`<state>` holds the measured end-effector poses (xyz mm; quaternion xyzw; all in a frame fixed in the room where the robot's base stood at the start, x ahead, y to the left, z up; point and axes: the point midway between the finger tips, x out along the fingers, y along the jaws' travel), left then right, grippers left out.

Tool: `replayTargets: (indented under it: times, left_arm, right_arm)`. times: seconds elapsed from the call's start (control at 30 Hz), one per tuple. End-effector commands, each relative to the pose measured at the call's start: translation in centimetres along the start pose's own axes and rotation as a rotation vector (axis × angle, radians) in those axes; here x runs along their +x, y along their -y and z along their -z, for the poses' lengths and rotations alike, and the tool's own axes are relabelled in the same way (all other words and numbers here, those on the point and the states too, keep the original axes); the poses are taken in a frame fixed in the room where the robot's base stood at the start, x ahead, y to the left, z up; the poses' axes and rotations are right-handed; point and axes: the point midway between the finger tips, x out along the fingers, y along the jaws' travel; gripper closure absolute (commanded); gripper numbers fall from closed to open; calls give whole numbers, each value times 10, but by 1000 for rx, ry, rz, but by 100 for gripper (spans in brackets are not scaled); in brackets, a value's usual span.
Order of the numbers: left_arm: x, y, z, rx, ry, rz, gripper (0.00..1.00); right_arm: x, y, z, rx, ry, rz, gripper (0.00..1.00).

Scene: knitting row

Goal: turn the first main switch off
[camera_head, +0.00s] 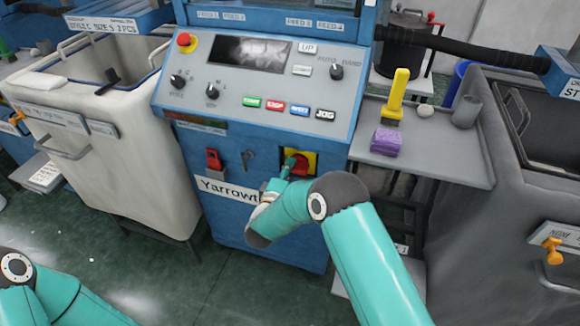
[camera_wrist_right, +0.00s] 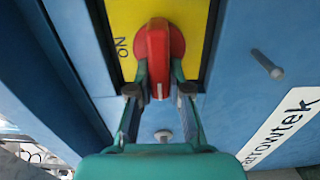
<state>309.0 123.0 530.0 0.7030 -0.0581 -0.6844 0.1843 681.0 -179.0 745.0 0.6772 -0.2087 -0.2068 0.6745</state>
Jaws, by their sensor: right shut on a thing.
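The main switch is a red rotary handle on a yellow plate (camera_head: 309,157), low on the front of the blue machine. In the right wrist view the red handle (camera_wrist_right: 160,52) stands upright in the picture, and the word "ON" shows on the yellow plate (camera_wrist_right: 124,20) to its left. My right gripper (camera_wrist_right: 160,88) is shut on the red handle, one finger on each side. In the head view the right gripper (camera_head: 289,170) reaches the switch from the lower left, and the handle is partly hidden. My left gripper is out of view; only part of that arm shows.
A control panel (camera_head: 220,110) with buttons and knobs sits above the switch. A red lever (camera_head: 213,159) and the Yarrowtek label (camera_head: 226,188) are to its left. A grey side shelf (camera_head: 440,160) holds a purple block (camera_head: 386,142) and a yellow tool (camera_head: 398,95). Bins flank the machine.

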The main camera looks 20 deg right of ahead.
Motion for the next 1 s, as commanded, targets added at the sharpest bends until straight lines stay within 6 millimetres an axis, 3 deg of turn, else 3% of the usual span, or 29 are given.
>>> replayTargets:
  times: [0.47, 0.5, 0.63, 1.0]
  left_arm:
    - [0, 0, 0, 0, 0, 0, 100]
    - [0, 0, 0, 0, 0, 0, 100]
    - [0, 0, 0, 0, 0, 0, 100]
    - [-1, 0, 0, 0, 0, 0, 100]
  right_arm:
    - [-2, 3, 5, -23, -16, 5, 100]
    - [-2, 3, 5, -23, -16, 5, 81]
    - [-2, 2, 4, -22, -12, 4, 59]
    - [-3, 2, 2, -19, -5, 3, 57]
